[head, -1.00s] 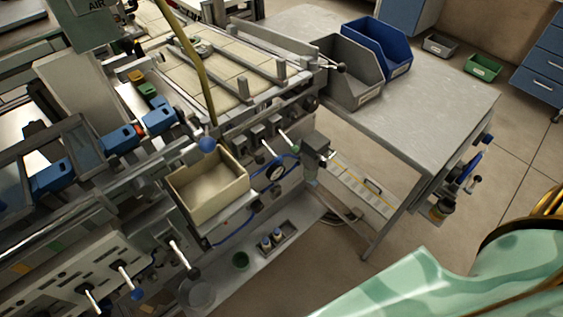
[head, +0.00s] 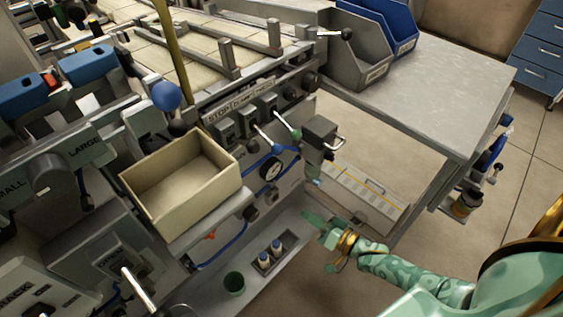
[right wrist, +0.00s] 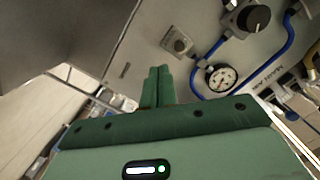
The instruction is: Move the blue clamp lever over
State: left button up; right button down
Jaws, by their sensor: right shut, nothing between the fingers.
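A short pale lever with a blue tip (head: 278,149) sticks out of the machine's front panel, beside a similar lever with a green tip (head: 296,134). A larger blue ball knob (head: 167,95) stands above the beige open box. I cannot tell for certain which blue part is the clamp lever. My right gripper (head: 310,217) is green, shut and empty, below and to the right of the blue-tipped lever and apart from it. In the right wrist view its fingers (right wrist: 158,72) lie together before the panel; no blue-tipped lever shows clearly there. My left gripper is not in view.
The beige box (head: 190,222) juts from the machine left of the levers. A pressure gauge (head: 271,170) with blue hoses sits below them, also in the right wrist view (right wrist: 221,77). A grey block (head: 321,131) protrudes right of the levers. A low shelf (head: 222,259) holds small bottles and a green cup.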

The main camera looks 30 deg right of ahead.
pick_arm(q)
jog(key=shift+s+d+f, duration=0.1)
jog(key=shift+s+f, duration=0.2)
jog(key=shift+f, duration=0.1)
pick_arm(e)
notch_tip(320, 180, up, 19)
jog(key=s+a+m+t+y, duration=0.2)
jog(key=m+t+y, duration=0.5)
jog(key=m, duration=0.4)
jog(key=shift+s+f+m+y, duration=0.15)
jog(key=shift+m+y, duration=0.25)
jog(key=shift+y, duration=0.3)
send_near(268, 140)
jog(key=w+r, duration=0.3)
jog(key=w, duration=0.1)
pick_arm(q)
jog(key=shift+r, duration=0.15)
